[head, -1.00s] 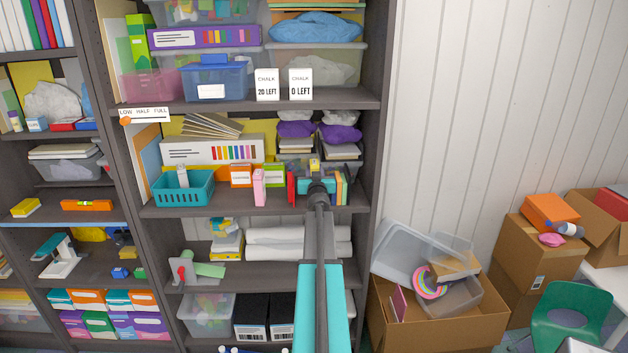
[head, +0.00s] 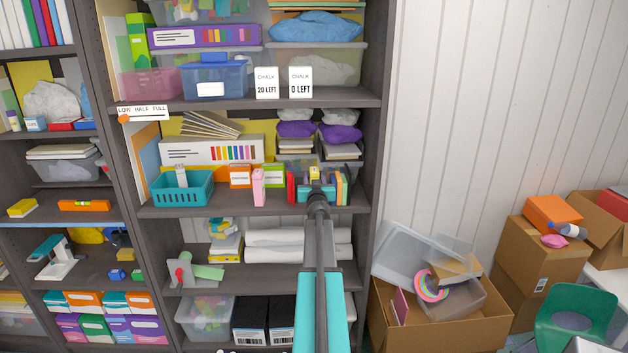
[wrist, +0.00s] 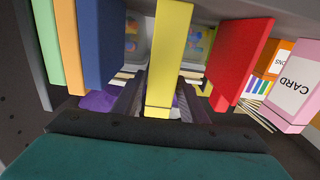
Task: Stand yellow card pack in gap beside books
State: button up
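The yellow card pack (wrist: 168,55) stands upright in the middle of the wrist view, which looks upside down. It also shows small in the head view (head: 314,173). My gripper (wrist: 165,100) has one dark finger on each side of the pack, close against it, and looks shut on it; the head view mostly hides the fingers. The pack is between a dark blue book (wrist: 103,40) and a red book (wrist: 238,60), with bare space on both sides. An orange book (wrist: 68,45) and a green book (wrist: 46,50) are beyond the blue one.
A pink card box (head: 258,188) stands left of the red book, with orange (head: 241,176) and green (head: 273,175) boxes behind. A teal basket (head: 183,190) is farther left. The shelf above limits height.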

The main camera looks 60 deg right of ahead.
jog(key=shift+o, duration=0.3)
jog(key=shift+r, duration=0.1)
jog(key=shift+r, duration=0.15)
jog(key=v, duration=1.2)
dwell(0.4)
jog(key=shift+w, duration=0.15)
dwell(0.6)
